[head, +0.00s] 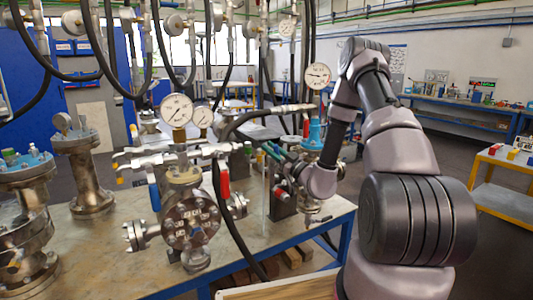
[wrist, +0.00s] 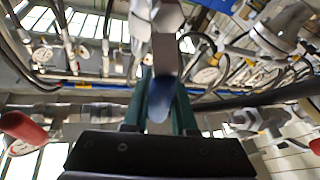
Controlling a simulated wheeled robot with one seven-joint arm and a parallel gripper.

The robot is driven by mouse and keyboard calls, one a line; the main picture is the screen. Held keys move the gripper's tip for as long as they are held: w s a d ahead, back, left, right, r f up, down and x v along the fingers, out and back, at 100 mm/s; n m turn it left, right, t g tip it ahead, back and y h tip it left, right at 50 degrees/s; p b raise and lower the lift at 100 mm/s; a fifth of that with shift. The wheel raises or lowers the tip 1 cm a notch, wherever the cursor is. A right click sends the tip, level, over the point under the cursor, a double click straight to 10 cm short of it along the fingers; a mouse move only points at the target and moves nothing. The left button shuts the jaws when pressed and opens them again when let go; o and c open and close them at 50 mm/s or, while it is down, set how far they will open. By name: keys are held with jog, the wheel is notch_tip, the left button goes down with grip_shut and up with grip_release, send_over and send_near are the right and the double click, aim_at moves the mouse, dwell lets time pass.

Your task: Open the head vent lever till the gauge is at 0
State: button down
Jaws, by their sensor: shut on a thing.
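In the wrist view my gripper (wrist: 160,90) is shut on a blue-gripped lever (wrist: 161,98), its flat metal stem running up to a hex fitting (wrist: 157,17). In the head view my gripper (head: 268,150), with green fingers, is right of the front flanged vessel (head: 190,222); the held lever cannot be made out there. A large white gauge (head: 176,110) stands above the front vessel, a smaller gauge (head: 203,117) behind it and another gauge (head: 318,75) near my arm. Their readings are too small to tell. I cannot tell which gauge belongs to the held lever.
A blue lever (head: 154,195) and a red lever (head: 224,178) hang at the front vessel. A black hose (head: 232,215) runs down in front of the bench (head: 110,250). Other flanged vessels (head: 88,170) stand left. A blue-topped valve (head: 315,132) is close beside my wrist.

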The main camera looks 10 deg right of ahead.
jog(key=shift+w+d+r+m+t+h, duration=0.1)
jog(key=shift+d+m+t+h, duration=0.2)
jog(key=shift+m, duration=0.35)
jog(key=shift+w+d+f+m+t+h, duration=0.15)
jog(key=shift+d+m+h, duration=0.15)
jog(key=shift+m, duration=0.3)
jog(key=shift+d+r+m+t+h, duration=0.15)
jog(key=shift+d+m+t+h, duration=0.2)
jog(key=shift+m, duration=0.3)
jog(key=shift+y, duration=0.25)
jog(key=c, duration=0.7)
grip_release()
jog(key=shift+d, duration=0.1)
jog(key=v, duration=1)
jog(key=shift+s+d, duration=0.1)
jog(key=shift+s, duration=0.25)
